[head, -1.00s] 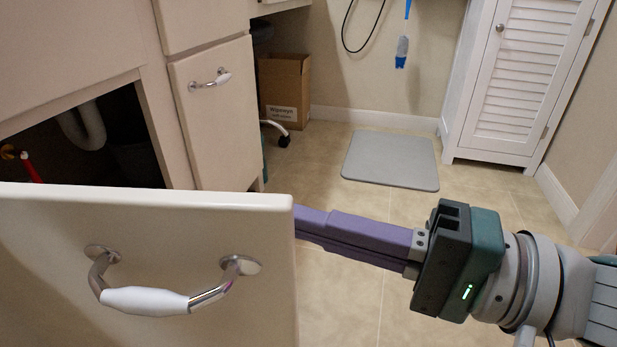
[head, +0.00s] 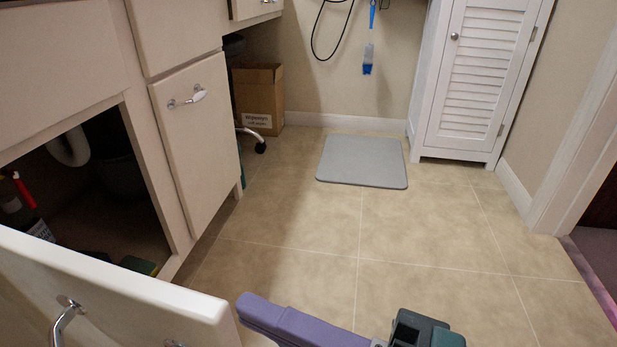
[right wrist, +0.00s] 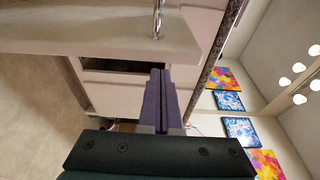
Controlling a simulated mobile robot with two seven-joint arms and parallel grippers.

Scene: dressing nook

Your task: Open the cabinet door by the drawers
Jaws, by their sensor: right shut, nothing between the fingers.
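The cream cabinet door (head: 105,290) stands open at the lower left of the head view, its top edge slanting down to the right. Its chrome handle (head: 63,322) is partly cut off by the bottom edge. The dark cabinet opening (head: 95,215) behind it shows a pipe and bottles. My right gripper (head: 245,308) is shut and empty, its purple fingers at the door's free edge; I cannot tell whether they touch it. In the right wrist view the fingers (right wrist: 160,75) point along the door (right wrist: 80,30), with the handle (right wrist: 158,20) above. My left gripper is out of view.
A drawer front (head: 195,140) with a handle stands right of the opening. A cardboard box (head: 258,98), a grey mat (head: 362,161) and a white louvred cabinet (head: 475,80) are farther back. The tiled floor (head: 420,235) between is clear.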

